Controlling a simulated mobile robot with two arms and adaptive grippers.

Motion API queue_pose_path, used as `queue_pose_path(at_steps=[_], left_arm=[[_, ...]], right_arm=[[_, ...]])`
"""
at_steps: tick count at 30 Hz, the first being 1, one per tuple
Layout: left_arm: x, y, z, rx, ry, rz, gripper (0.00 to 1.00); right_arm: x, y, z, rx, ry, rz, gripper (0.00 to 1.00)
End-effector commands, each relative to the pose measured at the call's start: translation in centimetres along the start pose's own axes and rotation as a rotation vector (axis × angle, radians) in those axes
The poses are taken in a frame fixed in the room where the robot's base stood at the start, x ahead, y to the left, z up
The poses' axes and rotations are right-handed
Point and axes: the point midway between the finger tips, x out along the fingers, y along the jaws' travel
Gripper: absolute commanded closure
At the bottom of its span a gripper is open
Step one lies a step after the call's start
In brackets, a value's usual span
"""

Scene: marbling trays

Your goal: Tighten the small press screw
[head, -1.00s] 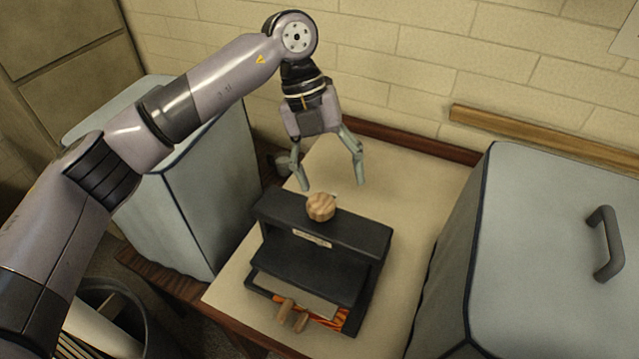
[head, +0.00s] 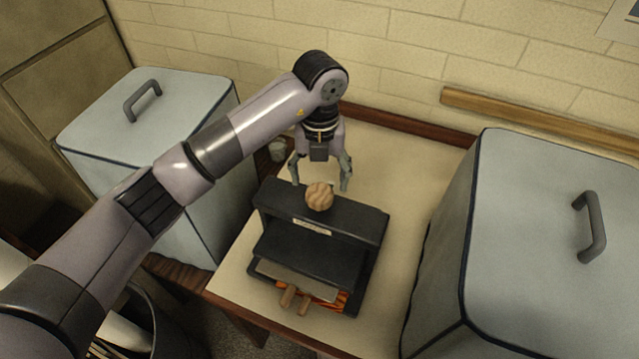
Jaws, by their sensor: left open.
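The small press (head: 355,222) is a black frame standing on the pale table. Its screw has a round wooden knob (head: 319,196) on top of the crossbeam. My left gripper (head: 320,183) is open and points down, just behind and above the knob, with one finger to each side of it in the picture. I cannot tell whether the fingers touch the knob. Below the beam is a dark plate, with orange patterned material (head: 328,291) and two wooden pegs (head: 296,300) at the front. My right gripper is not in view.
A grey covered box with a handle (head: 590,228) stands close on the right. Another grey covered box (head: 90,125) stands on the left, behind my left arm. A bin (head: 150,325) is at lower left. The table (head: 400,165) is bare behind and right of the press.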

Motion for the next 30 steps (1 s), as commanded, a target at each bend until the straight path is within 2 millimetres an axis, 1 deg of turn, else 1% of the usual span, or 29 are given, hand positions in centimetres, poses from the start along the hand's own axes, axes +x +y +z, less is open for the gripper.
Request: queue_pose_path(at_steps=[1, 6, 10, 14, 20, 23, 30], left_arm=[[0.8, 0.0, -0.1, -0.001, 0.006, 0.001, 0.31], [3.4, 0.0, 0.0, -0.002, 0.003, 0.001, 0.31], [4.6, 0.0, 0.0, 0.000, 0.002, 0.001, 0.31], [5.0, 0.0, 0.0, 0.000, -0.001, 0.000, 0.31], [5.1, 0.0, 0.0, 0.000, 0.000, 0.000, 0.31], [5.0, 0.0, 0.0, 0.000, 0.000, 0.000, 0.36], [5.0, 0.0, 0.0, 0.000, 0.000, 0.000, 0.52]], right_arm=[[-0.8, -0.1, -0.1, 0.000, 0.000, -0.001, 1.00], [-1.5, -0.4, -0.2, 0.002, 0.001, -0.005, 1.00], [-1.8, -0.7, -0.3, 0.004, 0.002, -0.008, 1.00], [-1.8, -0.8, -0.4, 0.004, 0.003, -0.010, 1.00], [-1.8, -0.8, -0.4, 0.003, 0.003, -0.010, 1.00], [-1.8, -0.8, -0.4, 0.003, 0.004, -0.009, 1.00], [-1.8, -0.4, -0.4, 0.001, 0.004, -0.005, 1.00]])
